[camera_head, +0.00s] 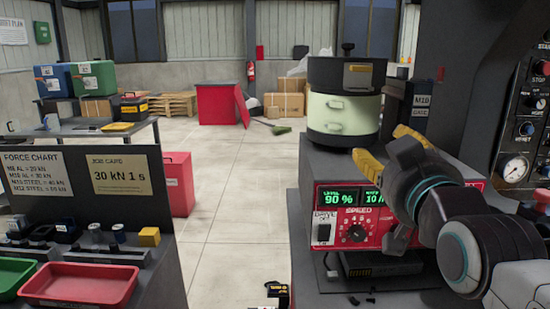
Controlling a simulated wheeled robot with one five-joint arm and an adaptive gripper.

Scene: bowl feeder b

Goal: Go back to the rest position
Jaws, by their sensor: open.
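My gripper (388,150) is on the right side of the view, with its yellow fingers spread apart. It is open and I see nothing between the fingers. My arm reaches in from the lower right. The gripper appears in front of the lower right of the bowl feeder (340,112), a pale green drum with a black top. Below and left of the gripper is the feeder's red control panel (341,233), with green displays and a speed knob (357,232). My arm hides the panel's right part.
At the left, a bench holds a red tray (80,284), a green tray (14,275), small parts and a job card (119,176). A dark panel with a gauge (515,168) stands at the far right. Open floor (230,200) lies between bench and feeder.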

